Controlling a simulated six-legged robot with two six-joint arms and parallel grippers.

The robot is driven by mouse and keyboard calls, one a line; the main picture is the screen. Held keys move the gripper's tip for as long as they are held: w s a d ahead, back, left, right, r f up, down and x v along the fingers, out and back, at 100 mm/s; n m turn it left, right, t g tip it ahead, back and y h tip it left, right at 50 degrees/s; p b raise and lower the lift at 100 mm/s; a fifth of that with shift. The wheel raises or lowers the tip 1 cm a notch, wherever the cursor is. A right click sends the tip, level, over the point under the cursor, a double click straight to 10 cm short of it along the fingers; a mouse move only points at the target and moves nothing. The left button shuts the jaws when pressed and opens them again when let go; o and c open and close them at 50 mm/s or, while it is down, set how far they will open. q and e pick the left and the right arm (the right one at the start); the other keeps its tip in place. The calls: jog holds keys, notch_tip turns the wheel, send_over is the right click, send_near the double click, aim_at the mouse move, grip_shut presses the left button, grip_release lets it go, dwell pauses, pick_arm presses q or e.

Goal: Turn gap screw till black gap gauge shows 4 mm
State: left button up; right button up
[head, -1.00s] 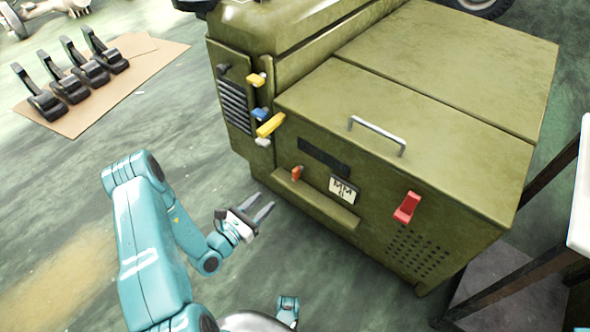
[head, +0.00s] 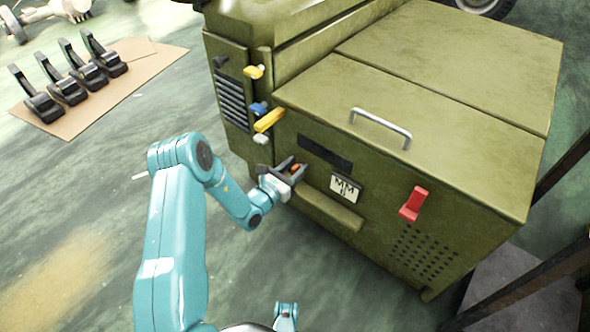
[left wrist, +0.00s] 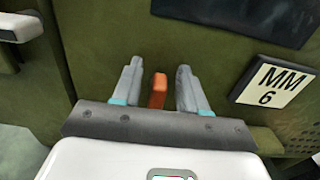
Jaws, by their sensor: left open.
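An orange screw tab (head: 294,168), which looks like the gap screw, sticks out of the front of the olive-green cabinet. In the left wrist view the orange tab (left wrist: 158,90) stands upright between the two fingers of my left gripper (left wrist: 159,68). Small spaces show on both sides, so the fingers are around it without gripping it. My left gripper (head: 292,166) also shows at the tab in the head view. The black-edged gauge plate (head: 345,189) sits to the right of the tab. In the left wrist view the plate (left wrist: 271,84) reads MM 6. My right gripper does not show.
A dark blank panel (head: 325,153) is above the tab, and a green ledge (head: 333,208) below. A red switch (head: 413,204) is farther right. Yellow (head: 269,120) and blue (head: 258,108) handles are up left. Black pedals lie on cardboard (head: 140,75).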

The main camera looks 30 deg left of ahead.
pick_arm(q)
grip_shut()
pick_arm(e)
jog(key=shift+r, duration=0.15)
pick_arm(q)
jog(key=n+p, duration=0.1)
jog(key=n, duration=0.1)
jog(key=shift+a+n+p, duration=0.2)
jog(key=shift+n+p, duration=0.1)
jog(key=shift+p, duration=0.05)
jog(key=shift+a+f+n+p, duration=0.25)
jog(key=shift+n+p, duration=0.15)
jog(key=shift+n, duration=1.15)
jog(key=shift+a+f+n+p, duration=0.2)
jog(key=shift+n+p, duration=0.15)
jog(key=shift+n, duration=1.15)
jog(key=shift+a+f+n+p, duration=0.25)
jog(key=shift+n+p, duration=0.15)
jog(key=shift+n, duration=1.15)
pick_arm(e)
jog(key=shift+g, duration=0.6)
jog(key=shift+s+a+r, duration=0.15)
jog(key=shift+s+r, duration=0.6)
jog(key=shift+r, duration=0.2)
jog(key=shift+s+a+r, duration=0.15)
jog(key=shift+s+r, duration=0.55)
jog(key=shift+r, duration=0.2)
